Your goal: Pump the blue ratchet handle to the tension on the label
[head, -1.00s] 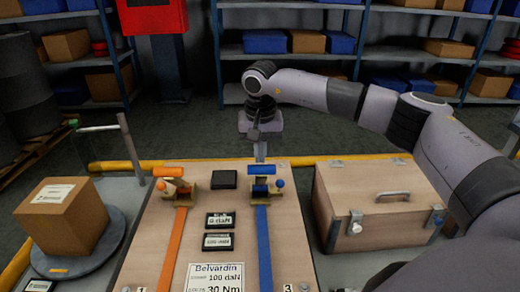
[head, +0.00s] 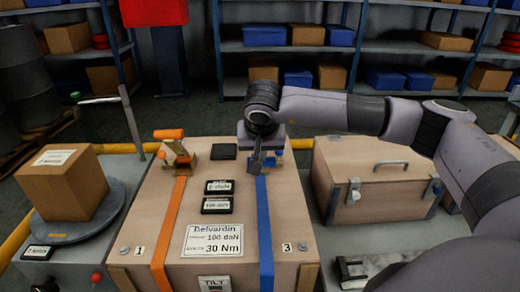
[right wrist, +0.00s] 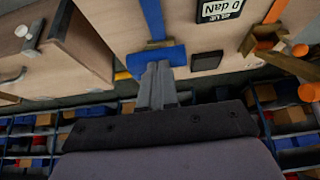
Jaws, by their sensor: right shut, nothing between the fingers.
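The blue ratchet (head: 279,162) sits at the top of a blue strap (head: 264,230) on the right side of the wooden crate (head: 135,225). My right gripper (head: 256,170) points down in front of it and hides most of it. In the right wrist view, the shut, empty fingers (right wrist: 157,72) overlap the blue handle (right wrist: 150,58); I cannot tell if they touch. The white label (head: 213,241) reads Belvardin, 100 daN and 30 Nm. One small display (head: 219,187) appears to read 0 daN. My left gripper is not in view.
An orange ratchet (head: 174,148) and strap (head: 171,225) are on the crate's left. A cardboard box (head: 62,190) stands on a round plate at left. A wooden case (head: 370,185) with a handle stands close on the right. Shelves (head: 400,48) line the back.

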